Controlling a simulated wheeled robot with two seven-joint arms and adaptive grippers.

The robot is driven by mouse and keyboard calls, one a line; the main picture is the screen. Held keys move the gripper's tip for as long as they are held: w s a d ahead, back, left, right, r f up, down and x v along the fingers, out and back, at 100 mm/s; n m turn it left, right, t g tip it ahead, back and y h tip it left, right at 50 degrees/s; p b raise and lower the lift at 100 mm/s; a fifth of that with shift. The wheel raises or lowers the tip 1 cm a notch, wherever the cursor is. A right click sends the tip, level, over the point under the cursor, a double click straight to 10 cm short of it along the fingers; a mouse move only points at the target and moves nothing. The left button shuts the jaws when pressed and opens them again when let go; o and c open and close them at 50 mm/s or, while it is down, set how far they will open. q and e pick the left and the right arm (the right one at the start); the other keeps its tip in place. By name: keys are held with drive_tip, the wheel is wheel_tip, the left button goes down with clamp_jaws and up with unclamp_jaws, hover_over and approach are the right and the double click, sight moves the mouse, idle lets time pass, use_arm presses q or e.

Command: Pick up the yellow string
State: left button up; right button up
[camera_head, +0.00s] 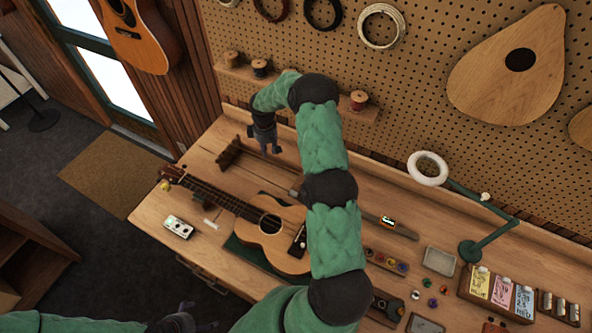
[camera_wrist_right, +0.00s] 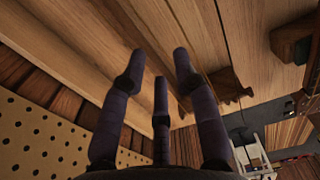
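I cannot make out a yellow string for certain. A small yellow item (camera_head: 165,186) lies at the bench's left end beside the ukulele's headstock. A packet with a yellow label (camera_head: 479,283) stands in a wooden holder at the right. My right gripper (camera_head: 269,149) hangs over the back of the bench, pointing down, well to the right of the small yellow item. Its fingers stand apart and empty in the right wrist view (camera_wrist_right: 160,75). My left gripper (camera_head: 188,322) shows only partly at the bottom edge; its fingers are unclear.
A ukulele (camera_head: 270,229) lies on a green mat on the workbench (camera_head: 215,140). A white-faced device (camera_head: 178,227) is left of it. A dark wooden rack (camera_head: 228,157) stands near my right gripper. A lamp (camera_head: 470,250) stands right. My right arm hides part of the bench.

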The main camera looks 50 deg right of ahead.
drive_tip(key=f, duration=0.2)
drive_tip(key=f+p, duration=0.1)
drive_tip(key=d+f, duration=0.1)
drive_tip(key=f, duration=0.1)
drive_tip(key=shift+s+f+p, duration=0.15)
drive_tip(key=shift+f+p, duration=0.2)
drive_tip(key=shift+p, duration=0.05)
drive_tip(key=shift+f, duration=0.4)
clamp_jaws()
